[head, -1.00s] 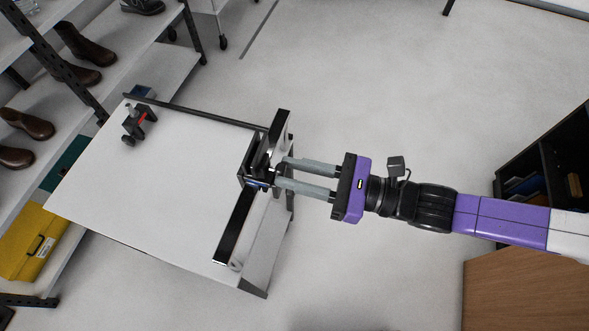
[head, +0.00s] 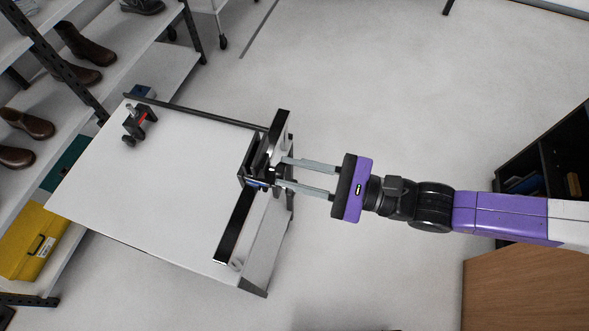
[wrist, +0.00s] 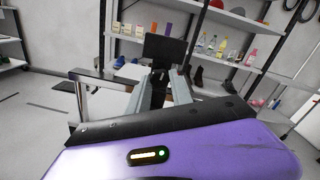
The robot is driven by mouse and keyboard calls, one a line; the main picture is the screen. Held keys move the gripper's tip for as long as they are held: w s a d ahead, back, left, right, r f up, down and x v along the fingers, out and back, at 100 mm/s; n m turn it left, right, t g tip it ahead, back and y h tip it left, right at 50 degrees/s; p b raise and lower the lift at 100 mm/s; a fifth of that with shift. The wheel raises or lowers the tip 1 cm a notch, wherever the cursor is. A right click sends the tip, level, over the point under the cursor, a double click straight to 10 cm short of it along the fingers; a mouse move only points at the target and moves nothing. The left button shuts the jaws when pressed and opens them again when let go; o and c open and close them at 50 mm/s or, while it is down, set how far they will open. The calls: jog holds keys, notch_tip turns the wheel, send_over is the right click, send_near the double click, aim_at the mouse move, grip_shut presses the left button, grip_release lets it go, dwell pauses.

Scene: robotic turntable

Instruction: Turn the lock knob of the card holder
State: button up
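The card holder (head: 248,172) is a dark block-like mechanism at the right edge of the white table, between two black bars. Its lock knob is too small to make out clearly. My gripper (head: 280,172) comes in from the right, with its two long grey fingers apart. The fingertips reach the near side of the mechanism, and I cannot tell whether they touch the knob. In the wrist view a dark upright panel (wrist: 164,48) stands beyond the fingers, and a dark part shows between them.
The white table top (head: 165,185) is mostly clear, with a small black and red clamp-like device (head: 138,122) at its far left corner. Shelves with shoes and a yellow box (head: 32,240) stand on the left. A dark cabinet (head: 540,170) is at the right.

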jog(key=o, duration=0.5)
jog(key=shift+c, duration=0.2)
jog(key=b+v, duration=0.1)
jog(key=v, duration=0.6)
jog(key=shift+s+d, duration=0.15)
jog(key=shift+d, duration=0.25)
